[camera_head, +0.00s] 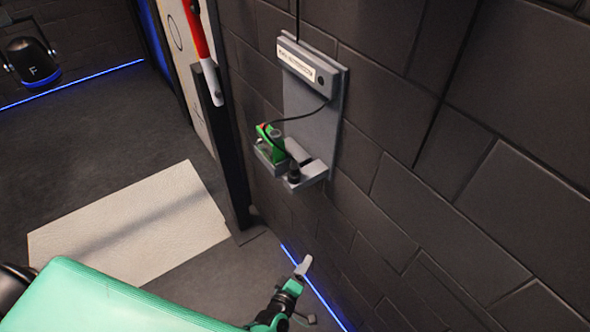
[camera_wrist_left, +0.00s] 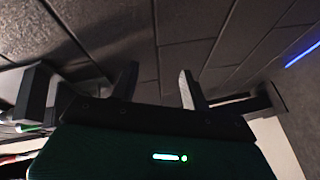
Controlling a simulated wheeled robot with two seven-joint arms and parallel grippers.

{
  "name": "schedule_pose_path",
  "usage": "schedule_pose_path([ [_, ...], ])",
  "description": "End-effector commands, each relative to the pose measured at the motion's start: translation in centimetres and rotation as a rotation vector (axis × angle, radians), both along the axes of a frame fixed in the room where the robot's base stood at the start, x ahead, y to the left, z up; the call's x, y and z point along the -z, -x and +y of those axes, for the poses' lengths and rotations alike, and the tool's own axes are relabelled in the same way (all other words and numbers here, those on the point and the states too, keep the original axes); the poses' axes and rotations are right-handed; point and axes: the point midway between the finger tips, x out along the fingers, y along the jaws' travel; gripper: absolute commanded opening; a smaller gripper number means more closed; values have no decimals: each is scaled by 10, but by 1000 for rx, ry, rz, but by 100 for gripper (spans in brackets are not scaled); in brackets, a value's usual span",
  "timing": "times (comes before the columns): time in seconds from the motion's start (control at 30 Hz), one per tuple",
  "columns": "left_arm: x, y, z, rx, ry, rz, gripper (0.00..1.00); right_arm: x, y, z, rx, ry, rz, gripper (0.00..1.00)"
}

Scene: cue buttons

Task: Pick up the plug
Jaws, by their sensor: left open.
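A small black piece that looks like the plug (camera_head: 294,173) sits at the grey holder (camera_head: 314,171) low on the wall panel. A thin black cable (camera_head: 298,117) loops near it; where the cable ends is too small to tell. My left gripper (camera_head: 301,290) is below the panel, close to the wall foot and well apart from the plug. Its two fingers stand apart with nothing between them in the left wrist view (camera_wrist_left: 158,84). The plug cannot be made out in the left wrist view. My right gripper is not in view.
The grey wall panel (camera_head: 311,125) carries a labelled box (camera_head: 309,68) at its top. A green device (camera_head: 274,147) with a red tip sits left of the plug. A dark post (camera_head: 231,150) stands left of the panel. A pale mat (camera_head: 140,225) lies on the floor.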

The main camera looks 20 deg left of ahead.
Motion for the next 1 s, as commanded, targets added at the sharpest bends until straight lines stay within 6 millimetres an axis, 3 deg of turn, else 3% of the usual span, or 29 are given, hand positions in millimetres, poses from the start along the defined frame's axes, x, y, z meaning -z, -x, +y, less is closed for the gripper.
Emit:
schedule_pose_path([
  [0.03, -49, -16, -8, -57, 158, -87, 47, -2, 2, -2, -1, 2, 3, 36],
  [0.2, -185, -34, -10, -242, 756, -302, 47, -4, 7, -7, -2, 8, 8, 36],
  [0.3, -246, -28, -4, -334, 1110, -378, 47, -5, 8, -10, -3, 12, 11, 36],
  [0.4, -288, -17, 3, -416, 1420, -413, 47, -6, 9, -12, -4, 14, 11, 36],
  [0.53, -317, -2, 8, -500, 1706, -414, 47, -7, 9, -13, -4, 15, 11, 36],
  [0.7, -330, 5, 11, -554, 1865, -401, 47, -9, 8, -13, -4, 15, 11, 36],
  [0.83, -332, -9, 18, -560, 1876, -399, 47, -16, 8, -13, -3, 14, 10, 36],
  [1.0, -334, -40, 33, -558, 1873, -401, 47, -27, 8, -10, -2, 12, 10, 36],
])
